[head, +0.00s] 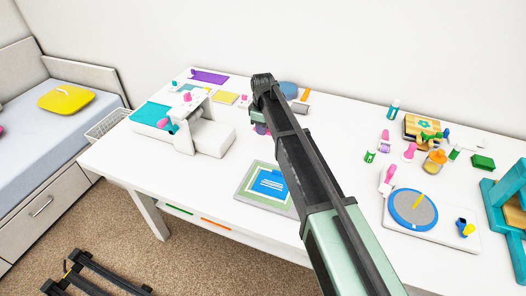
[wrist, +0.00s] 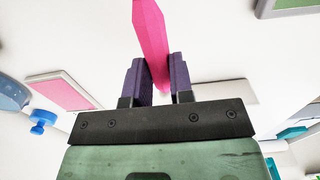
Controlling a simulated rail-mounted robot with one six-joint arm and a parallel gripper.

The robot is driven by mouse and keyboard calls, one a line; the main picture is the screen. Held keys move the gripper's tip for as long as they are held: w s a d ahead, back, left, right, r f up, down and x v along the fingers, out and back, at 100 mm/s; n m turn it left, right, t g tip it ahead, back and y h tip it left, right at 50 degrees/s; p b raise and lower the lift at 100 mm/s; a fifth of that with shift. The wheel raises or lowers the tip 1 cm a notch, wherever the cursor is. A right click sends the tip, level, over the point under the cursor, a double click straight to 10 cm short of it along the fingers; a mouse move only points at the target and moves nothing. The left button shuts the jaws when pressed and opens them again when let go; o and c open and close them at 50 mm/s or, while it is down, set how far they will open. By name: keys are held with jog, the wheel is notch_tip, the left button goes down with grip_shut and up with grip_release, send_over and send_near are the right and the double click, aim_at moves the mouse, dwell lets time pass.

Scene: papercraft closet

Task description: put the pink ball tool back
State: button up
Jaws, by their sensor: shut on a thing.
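My gripper (wrist: 155,72) has purple fingers shut on a long pink faceted tool (wrist: 150,25) in the wrist view. The tool points up in that picture and runs out of its top edge. Its lower end lies between the fingers, and I cannot see a ball tip. In the head view my gripper (head: 260,127) is beside the white machine, toward the back of the table, mostly hidden by my own arm. The held tool cannot be made out clearly there.
A white machine (head: 212,137) with a teal plate stands left of my gripper. A grey-green mat with a blue card (head: 270,183) lies in front. Several small tools and a round blue turntable (head: 412,208) are on the right. A blue knob (wrist: 42,121) shows in the wrist view.

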aim_at(263, 142)
jog(key=shift+f, duration=0.1)
notch_tip(263, 142, down, 5)
jog(key=b, duration=0.4)
jog(key=shift+r, duration=0.5)
jog(key=shift+f, duration=0.25)
jog(key=o, duration=0.9)
jog(key=shift+r, duration=0.1)
jog(key=shift+c, duration=0.2)
notch_tip(263, 142, up, 13)
jog(key=p, duration=1.2)
jog(key=shift+f+p, duration=0.2)
jog(key=shift+p, duration=0.1)
jog(key=shift+f, duration=0.15)
